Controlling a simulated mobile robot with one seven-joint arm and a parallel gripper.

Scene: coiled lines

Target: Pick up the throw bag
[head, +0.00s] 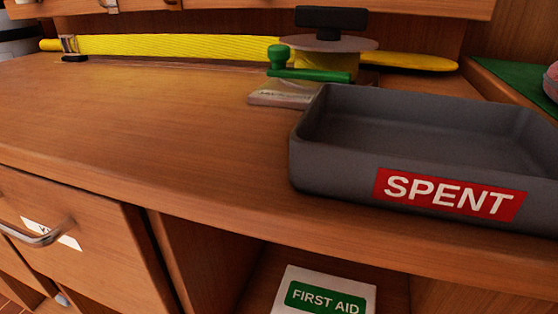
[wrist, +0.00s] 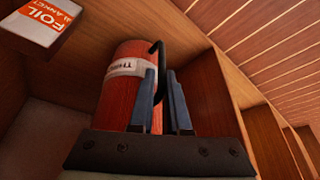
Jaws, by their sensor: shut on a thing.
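The throw bag (wrist: 122,88) shows in the wrist view as a red cylinder with a white band of partly hidden lettering. It stands in a wooden compartment, slightly tilted in the picture. A thin black loop (wrist: 158,48) rises at its right side and runs down between my fingers. My gripper (wrist: 161,74) is at the bag's right side, its two fingers shut on this loop. The fingers and gripper body hide the lower part of the bag. Neither the bag nor my gripper shows in the head view.
A foil blanket box (wrist: 42,22) is at upper left in the wrist view; wooden walls enclose the compartment. In the head view, a grey SPENT tray (head: 340,170) sits on the counter, a first aid box (head: 325,290) lies below, and a yellow hose (head: 170,45) lies behind.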

